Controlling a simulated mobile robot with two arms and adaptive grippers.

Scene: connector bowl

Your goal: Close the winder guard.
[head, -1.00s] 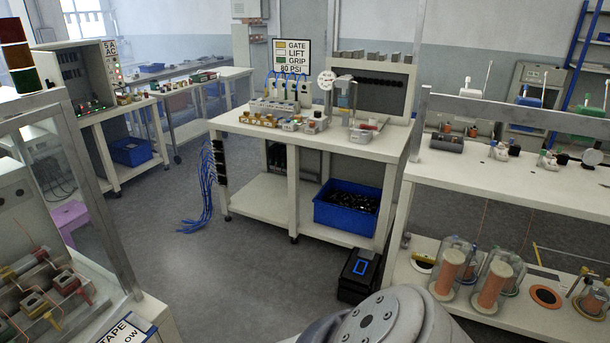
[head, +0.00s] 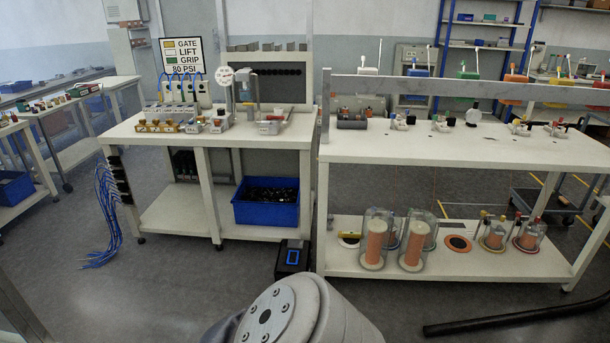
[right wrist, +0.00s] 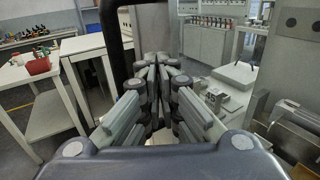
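No part in the head view can be told for certain as the winder guard. Clear domed covers stand over copper-coloured coils (head: 376,243) on the lower shelf of the right bench (head: 450,152). Small white devices with dark knobs (head: 440,124) sit in a row on its top. My right gripper (right wrist: 158,66) shows in the right wrist view with its fingers together and nothing visible between them. It is away from these things. My left gripper is in neither current view.
The middle bench (head: 205,137) carries fixtures and has a blue bin (head: 266,210) below. A black box (head: 292,258) stands on the floor between benches. A long black bar (head: 510,317) lies at lower right. In the right wrist view, a dark post (right wrist: 113,45) rises left of the gripper.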

